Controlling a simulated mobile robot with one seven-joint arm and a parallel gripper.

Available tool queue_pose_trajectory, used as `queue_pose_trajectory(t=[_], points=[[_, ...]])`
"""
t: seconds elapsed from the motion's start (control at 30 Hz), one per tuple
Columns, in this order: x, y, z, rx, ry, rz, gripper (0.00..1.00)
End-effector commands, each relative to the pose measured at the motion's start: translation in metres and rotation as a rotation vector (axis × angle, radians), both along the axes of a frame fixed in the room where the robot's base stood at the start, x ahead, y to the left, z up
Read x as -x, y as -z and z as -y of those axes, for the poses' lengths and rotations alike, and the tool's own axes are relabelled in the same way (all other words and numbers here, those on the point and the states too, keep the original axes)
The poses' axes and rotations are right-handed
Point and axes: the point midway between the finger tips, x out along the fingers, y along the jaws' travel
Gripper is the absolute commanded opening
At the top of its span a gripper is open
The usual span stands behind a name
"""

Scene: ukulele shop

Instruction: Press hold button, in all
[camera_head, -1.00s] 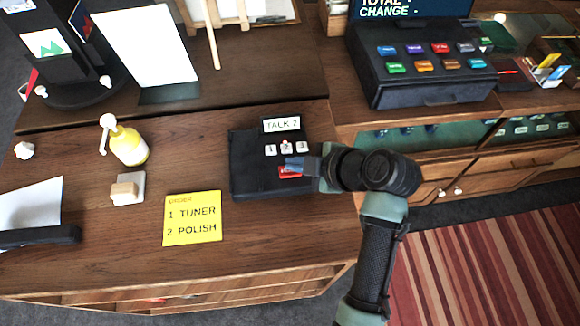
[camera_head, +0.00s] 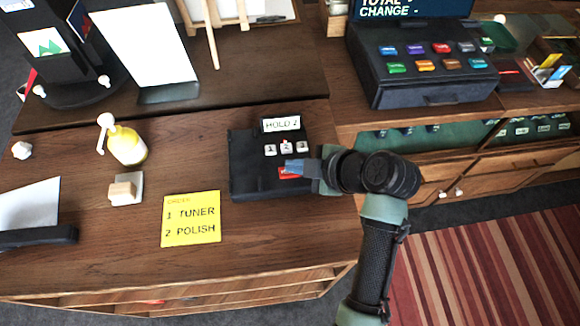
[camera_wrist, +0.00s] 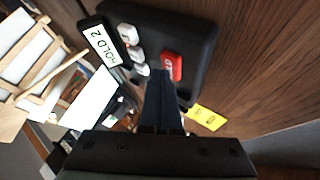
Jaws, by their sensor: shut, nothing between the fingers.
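A black phone-like box (camera_head: 243,172) lies on the wooden counter, with a small display (camera_head: 281,124) that reads "HOLD 2". It has several white buttons (camera_head: 286,147) in a row and a red button (camera_head: 287,173) below them. My gripper (camera_head: 290,164) is shut and empty, its tips over the box between the white buttons and the red one. In the wrist view the red button (camera_wrist: 173,66) shows right beside the fingertips, and the display (camera_wrist: 101,45) also reads "HOLD 2". Whether the tips touch a button I cannot tell.
A register (camera_head: 425,75) with coloured keys is at the back right. Bare counter lies in front of the box.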

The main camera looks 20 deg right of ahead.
Motion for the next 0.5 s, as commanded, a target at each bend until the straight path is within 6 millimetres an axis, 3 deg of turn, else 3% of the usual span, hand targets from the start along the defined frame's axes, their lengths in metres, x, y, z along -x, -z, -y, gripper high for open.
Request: queue_pose_trajectory(t=[0.5], points=[[0.000,-0.018,0.000,0.001,0.000,-0.001,0.00]])
